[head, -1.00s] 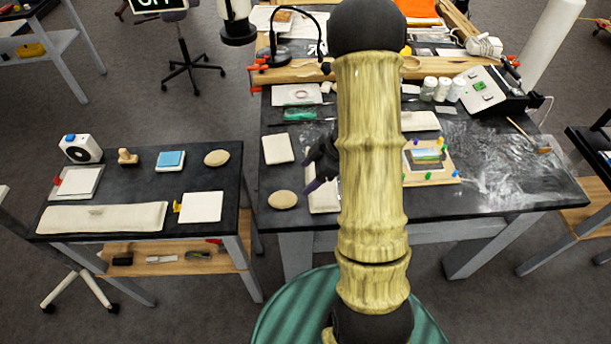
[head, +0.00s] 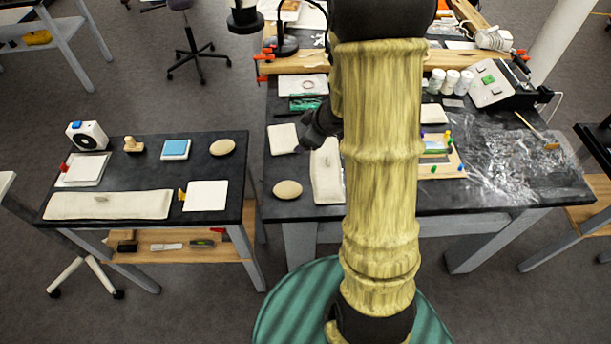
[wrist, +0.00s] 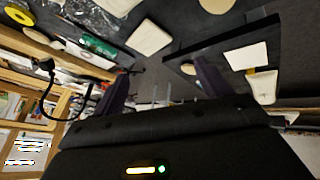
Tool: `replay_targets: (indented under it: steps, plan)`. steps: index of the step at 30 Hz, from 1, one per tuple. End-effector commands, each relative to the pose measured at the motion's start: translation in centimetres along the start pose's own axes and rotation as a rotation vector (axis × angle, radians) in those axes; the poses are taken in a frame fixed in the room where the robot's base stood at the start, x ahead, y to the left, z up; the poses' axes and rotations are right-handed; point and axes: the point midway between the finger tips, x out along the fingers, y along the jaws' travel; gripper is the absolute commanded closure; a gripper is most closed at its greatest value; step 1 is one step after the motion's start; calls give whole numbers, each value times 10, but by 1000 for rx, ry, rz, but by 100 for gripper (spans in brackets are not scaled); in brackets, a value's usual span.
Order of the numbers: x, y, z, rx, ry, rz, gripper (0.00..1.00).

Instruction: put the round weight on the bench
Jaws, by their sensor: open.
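Two beige rounded, flattish pieces fit the round weight, and I cannot tell which is meant. One (head: 222,147) lies at the back right of the small left table. The other (head: 287,189) lies near the front left edge of the large dark bench (head: 480,196); a round pale piece on the bench also shows at the top of the wrist view (wrist: 217,5). My gripper (head: 308,142) is over the bench's left part, beside a white square pad, apart from both round pieces. In the wrist view its dark fingers (wrist: 165,88) are spread with nothing between them. My arm hides the bench's middle.
The small table (head: 120,170) holds a blue pad, a stamp, a white square and a long pale pad. A floor gap separates it from the bench. The bench carries a long pale pad (head: 326,180), white jars (head: 451,81), a scale-like device (head: 492,85) and a lamp.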

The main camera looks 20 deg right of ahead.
Motion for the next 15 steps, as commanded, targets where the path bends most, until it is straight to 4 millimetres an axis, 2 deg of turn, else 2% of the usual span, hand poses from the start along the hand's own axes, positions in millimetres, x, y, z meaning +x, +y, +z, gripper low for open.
replay_targets:
  steps: [5, 8, 11, 15]
  plan:
    - [-30, -6, -4, 171, -82, 115, 23]
    - [-47, -18, 0, 274, -138, 147, 23]
    - [-64, -37, 5, 382, -195, 155, 23]
    - [-88, -74, 14, 533, -277, 128, 23]
